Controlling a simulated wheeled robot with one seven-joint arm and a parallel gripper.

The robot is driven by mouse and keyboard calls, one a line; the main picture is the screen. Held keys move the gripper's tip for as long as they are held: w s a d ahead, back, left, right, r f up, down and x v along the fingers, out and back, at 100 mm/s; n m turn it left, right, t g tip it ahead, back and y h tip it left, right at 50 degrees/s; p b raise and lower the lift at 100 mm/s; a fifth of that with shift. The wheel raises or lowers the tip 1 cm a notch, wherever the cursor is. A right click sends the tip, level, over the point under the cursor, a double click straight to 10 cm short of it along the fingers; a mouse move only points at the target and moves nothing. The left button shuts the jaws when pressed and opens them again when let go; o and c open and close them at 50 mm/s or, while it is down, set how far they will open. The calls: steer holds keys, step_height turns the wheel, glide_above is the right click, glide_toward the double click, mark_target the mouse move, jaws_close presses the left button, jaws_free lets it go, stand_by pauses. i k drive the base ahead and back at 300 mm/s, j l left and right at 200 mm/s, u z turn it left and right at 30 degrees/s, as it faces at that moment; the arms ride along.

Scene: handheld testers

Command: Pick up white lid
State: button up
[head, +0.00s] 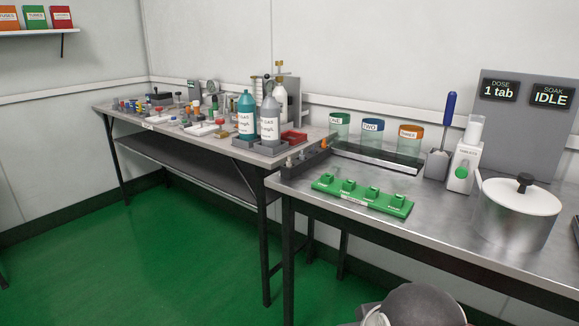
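The white lid (522,195) sits on top of a metal pot (507,226) at the right end of the near bench. The lid is round and nearly level, with a black knob (525,181) at its centre. The pot's right side and the whole lid are in view. My gripper is not in view; only a grey rounded part of my own arm shows at the bottom edge, well below and left of the pot.
A white dispenser (464,167) stands close left of the pot. A blue-handled tool (449,118) stands in a grey holder beside it. A grey panel (530,140) with two displays stands behind. A green rack (363,196) lies near the bench's front edge. Bare bench (437,212) lies between rack and pot.

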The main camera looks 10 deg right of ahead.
mark_target(520, 194)
steer(key=z, duration=1.4)
